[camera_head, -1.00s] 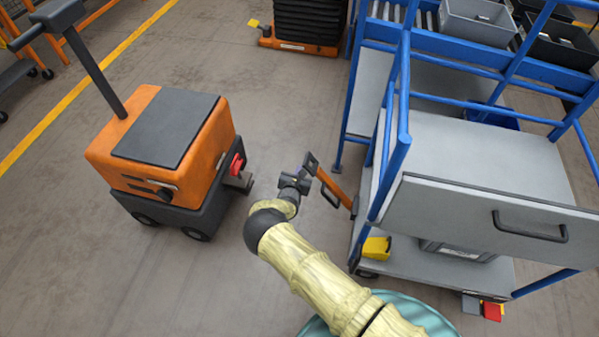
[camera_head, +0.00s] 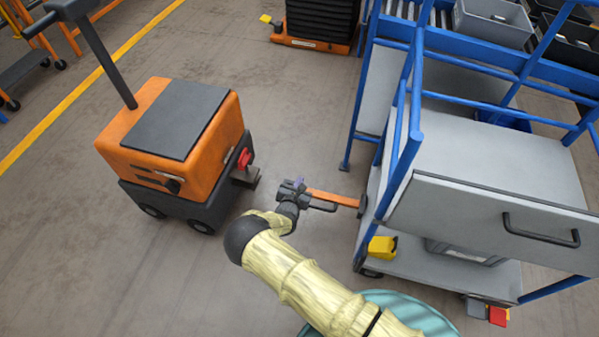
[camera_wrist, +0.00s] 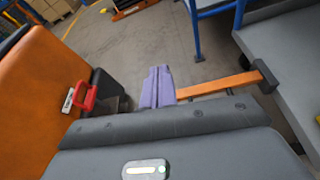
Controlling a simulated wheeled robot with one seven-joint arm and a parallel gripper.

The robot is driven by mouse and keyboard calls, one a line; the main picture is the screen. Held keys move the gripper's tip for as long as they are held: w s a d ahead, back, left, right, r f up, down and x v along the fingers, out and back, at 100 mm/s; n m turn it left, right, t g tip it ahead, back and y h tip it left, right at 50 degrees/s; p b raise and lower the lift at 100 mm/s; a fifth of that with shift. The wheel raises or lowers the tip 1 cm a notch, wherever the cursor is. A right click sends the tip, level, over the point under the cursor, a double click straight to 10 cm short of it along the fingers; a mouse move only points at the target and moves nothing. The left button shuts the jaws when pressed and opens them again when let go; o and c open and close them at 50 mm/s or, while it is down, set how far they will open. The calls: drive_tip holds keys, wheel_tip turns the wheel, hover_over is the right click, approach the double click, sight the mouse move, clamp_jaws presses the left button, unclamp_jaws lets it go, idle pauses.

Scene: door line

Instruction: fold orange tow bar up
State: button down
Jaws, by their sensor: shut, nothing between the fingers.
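In the wrist view the bar (camera_wrist: 218,85) runs from a dark bracket (camera_wrist: 264,76) on the cart to just behind my fingers. My gripper (camera_head: 300,185) is at the bar's outer end, between the cart and the orange tugger. Its purple fingers (camera_wrist: 158,87) are together with nothing between them. The gripper hides the bar's outer tip, and I cannot tell whether they touch.
The orange tugger (camera_head: 205,142) stands left, with a red part (camera_head: 244,159) and dark hitch facing my gripper. The blue-framed cart (camera_head: 400,150) with grey panels stands right, a yellow block (camera_head: 381,247) at its lower corner. Floor between them is clear.

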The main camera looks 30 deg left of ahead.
drive_tip(key=shift+s+d+r, duration=0.1)
drive_tip(key=shift+s+d, duration=0.15)
drive_tip(key=shift+s, duration=0.35)
drive_tip(key=shift+s+d+r, duration=0.1)
drive_tip(key=shift+s+d, duration=0.15)
drive_tip(key=shift+s, duration=0.3)
